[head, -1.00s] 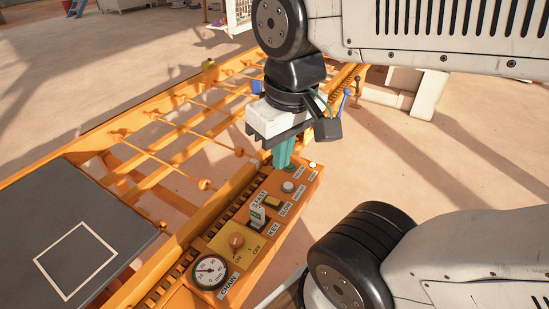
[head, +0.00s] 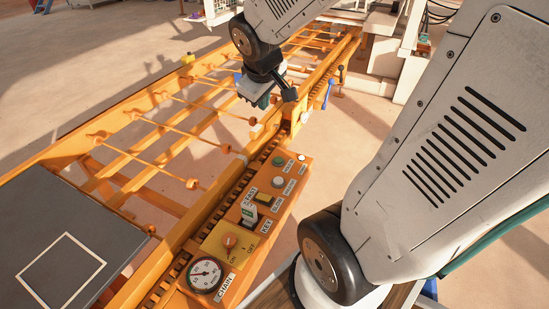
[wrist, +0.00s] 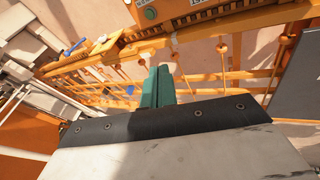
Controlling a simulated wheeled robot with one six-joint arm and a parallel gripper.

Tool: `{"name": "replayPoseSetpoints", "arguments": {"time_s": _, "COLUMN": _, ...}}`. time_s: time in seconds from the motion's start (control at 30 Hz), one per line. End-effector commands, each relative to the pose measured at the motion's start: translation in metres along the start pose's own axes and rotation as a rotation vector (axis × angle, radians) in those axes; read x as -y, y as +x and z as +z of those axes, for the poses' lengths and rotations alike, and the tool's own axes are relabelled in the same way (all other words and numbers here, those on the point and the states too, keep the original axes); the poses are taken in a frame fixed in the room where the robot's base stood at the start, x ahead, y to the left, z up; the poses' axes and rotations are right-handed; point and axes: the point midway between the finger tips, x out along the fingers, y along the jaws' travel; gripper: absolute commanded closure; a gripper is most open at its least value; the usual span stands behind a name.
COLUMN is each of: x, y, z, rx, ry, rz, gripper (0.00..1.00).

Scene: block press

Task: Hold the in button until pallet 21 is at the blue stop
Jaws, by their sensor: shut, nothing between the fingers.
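My gripper (head: 263,101) hangs over the orange frame beyond the control panel, clear of the buttons. Its teal fingers are together with nothing between them, and show in the wrist view (wrist: 157,86). The orange control panel (head: 262,225) carries a green button (head: 279,161), a pale round button (head: 278,182) and a yellow button (head: 263,197). Their labels are too small to read, so I cannot tell which is the in button. A small blue piece (head: 237,77) sits on the frame beside my gripper; I cannot tell if it is the blue stop. No pallet numbered 21 is readable.
A dark plate (head: 125,240) with a white square outline lies at the left. A blue lever (head: 328,93) stands right of the frame. Floor is open at far left.

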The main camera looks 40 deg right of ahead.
Motion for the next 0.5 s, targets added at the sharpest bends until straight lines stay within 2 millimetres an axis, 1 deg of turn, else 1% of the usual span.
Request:
{"name": "replayPoseSetpoints", "arguments": {"time_s": 0.03, "x": -0.017, "y": 0.026, "z": -0.007, "rx": -0.01, "ry": -0.033, "rz": 0.022, "gripper": 1.0}}
{"name": "replayPoseSetpoints", "arguments": {"time_s": 0.07, "x": -0.027, "y": 0.04, "z": -0.012, "rx": -0.025, "ry": -0.058, "rz": 0.036, "gripper": 1.0}}
{"name": "replayPoseSetpoints", "arguments": {"time_s": 0.1, "x": -0.039, "y": 0.058, "z": -0.018, "rx": -0.047, "ry": -0.096, "rz": 0.052, "gripper": 1.0}}
{"name": "replayPoseSetpoints", "arguments": {"time_s": 0.17, "x": -0.055, "y": 0.087, "z": -0.025, "rx": -0.083, "ry": -0.152, "rz": 0.068, "gripper": 1.0}}
{"name": "replayPoseSetpoints", "arguments": {"time_s": 0.2, "x": -0.065, "y": 0.106, "z": -0.028, "rx": -0.106, "ry": -0.19, "rz": 0.074, "gripper": 1.0}}
{"name": "replayPoseSetpoints", "arguments": {"time_s": 0.23, "x": -0.071, "y": 0.121, "z": -0.03, "rx": -0.126, "ry": -0.219, "rz": 0.076, "gripper": 1.0}}
{"name": "replayPoseSetpoints", "arguments": {"time_s": 0.33, "x": -0.087, "y": 0.169, "z": -0.03, "rx": -0.197, "ry": -0.308, "rz": 0.071, "gripper": 1.0}}
{"name": "replayPoseSetpoints", "arguments": {"time_s": 0.37, "x": -0.09, "y": 0.184, "z": -0.029, "rx": -0.221, "ry": -0.334, "rz": 0.064, "gripper": 1.0}}
{"name": "replayPoseSetpoints", "arguments": {"time_s": 0.4, "x": -0.093, "y": 0.202, "z": -0.027, "rx": -0.254, "ry": -0.365, "rz": 0.052, "gripper": 1.0}}
{"name": "replayPoseSetpoints", "arguments": {"time_s": 0.5, "x": -0.095, "y": 0.243, "z": -0.017, "rx": -0.339, "ry": -0.429, "rz": 0.021, "gripper": 1.0}}
